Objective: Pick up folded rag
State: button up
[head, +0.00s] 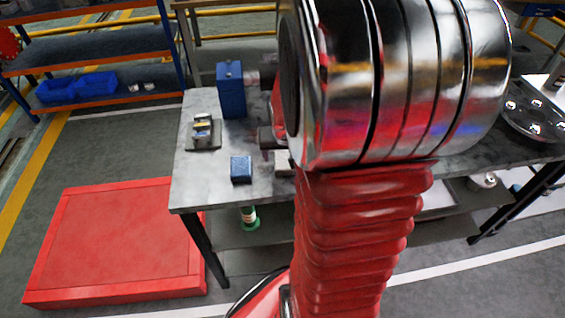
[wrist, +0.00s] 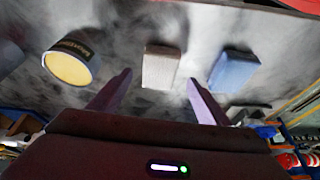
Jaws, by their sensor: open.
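A pale grey, flat-sided block (wrist: 161,67) lies on the grey table; it looks like the folded rag, but I cannot be certain. It also shows in the head view as a small pale block (head: 284,162), partly hidden by my arm. My gripper (wrist: 159,76) is open and empty. In the wrist view its two fingers point toward the pale block, which appears in the gap between them, apart from both fingertips. In the head view my arm hides most of the gripper.
A small blue block (head: 241,169) sits beside the pale one, also seen in the wrist view (wrist: 234,70). A yellow-faced tin (wrist: 72,64) lies on the other side. A tall blue container (head: 231,90) and a metal device (head: 203,133) stand further back on the table.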

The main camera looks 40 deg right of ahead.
aim_at(284, 162)
jog(key=shift+x, duration=1.45)
jog(key=c, duration=1.1)
